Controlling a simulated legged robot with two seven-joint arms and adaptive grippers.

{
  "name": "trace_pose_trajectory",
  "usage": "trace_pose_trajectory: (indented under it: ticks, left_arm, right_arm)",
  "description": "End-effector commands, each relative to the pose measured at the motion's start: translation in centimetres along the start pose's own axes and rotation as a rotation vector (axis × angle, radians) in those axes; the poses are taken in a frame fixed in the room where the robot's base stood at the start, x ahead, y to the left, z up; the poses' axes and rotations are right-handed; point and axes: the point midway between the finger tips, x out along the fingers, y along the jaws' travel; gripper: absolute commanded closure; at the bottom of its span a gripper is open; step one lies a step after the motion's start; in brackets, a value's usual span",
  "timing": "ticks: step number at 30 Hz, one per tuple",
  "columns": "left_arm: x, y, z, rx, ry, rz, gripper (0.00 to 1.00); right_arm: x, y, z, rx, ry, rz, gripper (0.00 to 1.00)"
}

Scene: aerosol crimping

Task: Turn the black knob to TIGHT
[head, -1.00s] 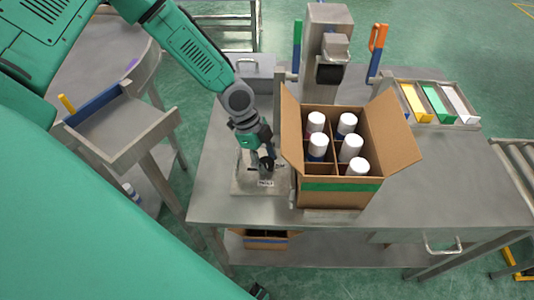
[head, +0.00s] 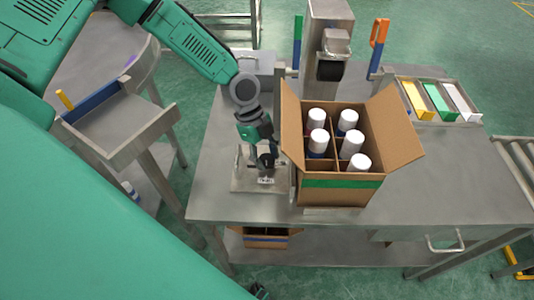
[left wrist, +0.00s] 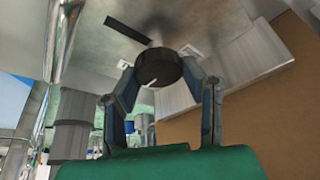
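The black knob (head: 265,161) sits on a grey metal plate (head: 245,184) on the table, left of the cardboard box. In the left wrist view the knob (left wrist: 158,68) is a dark disc with a short white mark near its lower edge. My left gripper (head: 260,150) is directly at the knob. Its two fingers (left wrist: 157,72) are spread, one on each side of the knob; I cannot tell whether they touch it. A small white label (head: 266,181) lies in front of the knob, too small to read surely. Two white labels also flank the knob in the wrist view. My right gripper is not seen.
An open cardboard box (head: 340,194) with several white-capped cans stands close to the right of my left gripper. A grey crimping machine (head: 328,40) is behind it. Coloured trays (head: 438,100) lie at the right. The table's right front is clear.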

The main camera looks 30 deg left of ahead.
Motion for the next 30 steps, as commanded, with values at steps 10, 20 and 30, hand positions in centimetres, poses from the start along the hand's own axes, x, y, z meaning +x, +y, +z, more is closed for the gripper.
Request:
trace_pose_trajectory:
  ticks: [10, 20, 30]
  left_arm:
    - [-0.2, -0.3, 0.0, 0.002, 0.000, -0.011, 0.42]
    - [-4.5, -0.5, 0.0, 0.000, -0.001, -0.014, 0.42]
    - [-10.8, -0.6, 0.2, 0.001, 0.000, -0.013, 0.42]
  right_arm:
    - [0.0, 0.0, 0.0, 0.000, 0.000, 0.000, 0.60]
    - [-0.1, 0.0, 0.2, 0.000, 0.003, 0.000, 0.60]
    - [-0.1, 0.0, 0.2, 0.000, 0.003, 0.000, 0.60]
